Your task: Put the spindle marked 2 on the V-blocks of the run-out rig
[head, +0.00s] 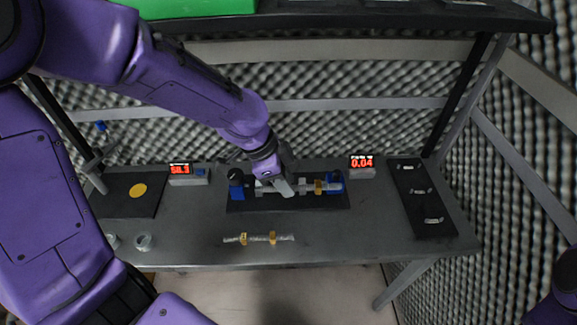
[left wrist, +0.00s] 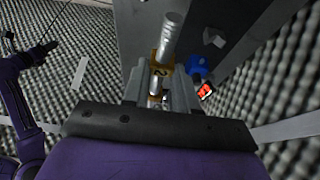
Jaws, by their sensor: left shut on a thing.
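The spindle marked 2 (head: 306,187) is a silver shaft with gold collars; the digit 2 shows on a collar (left wrist: 161,72) in the left wrist view. My left gripper (head: 279,187) is shut on it, over the run-out rig (head: 290,204), a black base with blue blocks at both ends. The spindle lies along the rig, its right end by the right blue block (head: 336,177). I cannot tell whether it touches the V-blocks; my gripper hides part of them. My right arm shows at the left of the wrist view; its dark gripper end (left wrist: 42,50) is too small to read.
Another silver spindle (head: 258,239) with gold collars lies at the bench front. A red display (head: 361,162) reads 0.04; another (head: 181,169) stands left. A black board (head: 420,205) with small silver parts is at right, a dark pad with a yellow disc (head: 138,190) at left. A shelf overhangs behind.

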